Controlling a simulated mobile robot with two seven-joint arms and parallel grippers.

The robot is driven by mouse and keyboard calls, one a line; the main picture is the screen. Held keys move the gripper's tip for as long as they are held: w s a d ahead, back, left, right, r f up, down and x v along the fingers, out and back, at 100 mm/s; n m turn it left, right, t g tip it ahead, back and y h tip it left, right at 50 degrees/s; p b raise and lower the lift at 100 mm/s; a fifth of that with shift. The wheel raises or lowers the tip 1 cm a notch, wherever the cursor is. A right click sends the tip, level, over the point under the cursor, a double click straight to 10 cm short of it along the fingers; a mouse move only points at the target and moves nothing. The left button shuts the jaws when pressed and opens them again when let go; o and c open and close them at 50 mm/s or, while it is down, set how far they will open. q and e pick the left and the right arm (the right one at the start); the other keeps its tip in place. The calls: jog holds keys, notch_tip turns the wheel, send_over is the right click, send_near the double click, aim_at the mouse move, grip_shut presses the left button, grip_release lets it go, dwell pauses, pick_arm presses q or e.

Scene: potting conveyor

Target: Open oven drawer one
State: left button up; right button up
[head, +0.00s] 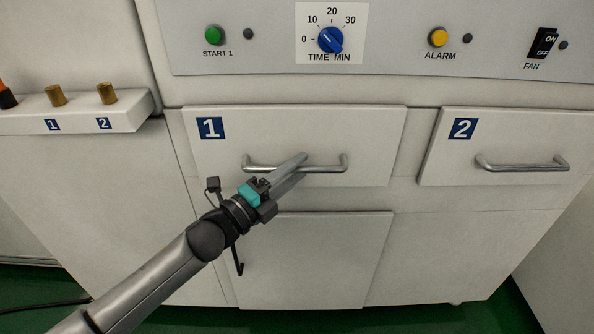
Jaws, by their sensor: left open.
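Oven drawer one (300,130) is a pale front with a blue "1" label (210,128) at its upper left. It appears closed, flush with the cabinet. Its metal bar handle (330,169) runs level across the front. My left gripper (298,162) reaches up from the lower left, and its fingertips overlap the middle of the handle in the head view. It is open; whether the fingers touch or straddle the bar cannot be told. My right gripper is not in view.
Drawer two (508,140), with its own handle (522,164), is to the right. Above is a control panel (270,60) with a blue dial (330,39). A shelf (75,115) with brass pegs juts out at left. A lower door (320,260) sits beneath drawer one.

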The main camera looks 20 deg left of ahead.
pick_arm(q)
jog(key=shift+w+d, duration=0.2)
jog(key=shift+w, duration=0.1)
grip_shut()
dwell(1.4)
